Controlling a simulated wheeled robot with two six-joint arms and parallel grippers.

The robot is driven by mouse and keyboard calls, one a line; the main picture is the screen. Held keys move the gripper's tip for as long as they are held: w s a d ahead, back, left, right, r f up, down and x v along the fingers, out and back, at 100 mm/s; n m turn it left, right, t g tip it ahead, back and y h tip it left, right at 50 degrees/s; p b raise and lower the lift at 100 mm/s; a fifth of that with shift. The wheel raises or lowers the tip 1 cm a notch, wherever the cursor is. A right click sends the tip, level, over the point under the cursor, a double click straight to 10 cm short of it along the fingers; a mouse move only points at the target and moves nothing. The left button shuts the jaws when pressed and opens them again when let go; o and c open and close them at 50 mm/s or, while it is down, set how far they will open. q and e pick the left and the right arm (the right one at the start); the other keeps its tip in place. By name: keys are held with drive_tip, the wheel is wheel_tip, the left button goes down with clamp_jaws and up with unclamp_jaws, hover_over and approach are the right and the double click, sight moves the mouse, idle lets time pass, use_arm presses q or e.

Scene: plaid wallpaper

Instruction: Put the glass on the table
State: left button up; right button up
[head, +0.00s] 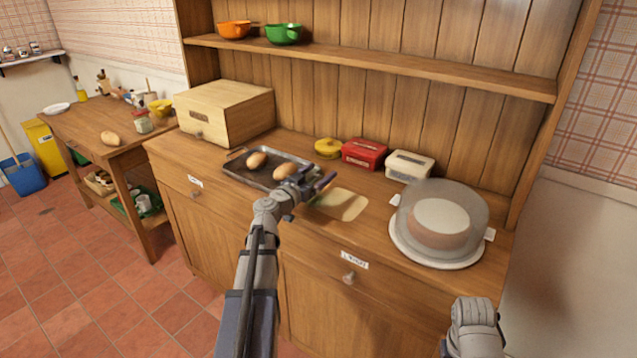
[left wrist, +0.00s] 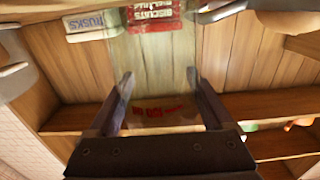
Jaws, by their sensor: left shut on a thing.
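The glass (left wrist: 152,75) is clear with a faint green tint and sits between the fingers of my left gripper (left wrist: 159,82) in the left wrist view. The fingers are shut on it, one on each side. In the head view my left gripper (head: 318,186) is over the wooden cabinet's counter, by the right end of the baking tray; I cannot clearly make out the glass there. A wooden table (head: 82,121) stands at the far left, apart from the gripper. My right gripper is out of view; only part of my right arm shows at bottom right.
The counter holds a metal tray (head: 233,170) with bread rolls, a wooden bread box (head: 225,110), a red tin (head: 364,153), a white tin (head: 410,165) and a domed cake stand (head: 437,255).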

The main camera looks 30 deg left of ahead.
use_arm(q)
drive_tip(key=shift+f, duration=0.2)
drive_tip(key=shift+f, duration=0.2)
drive_tip(key=o, duration=1.5)
drive_tip(key=shift+c, duration=0.2)
drive_tip(key=shift+r, duration=0.15)
drive_tip(key=shift+r, duration=0.2)
drive_tip(key=s, duration=1.2)
drive_tip(key=shift+a+f, duration=0.15)
drive_tip(key=shift+a, duration=0.3)
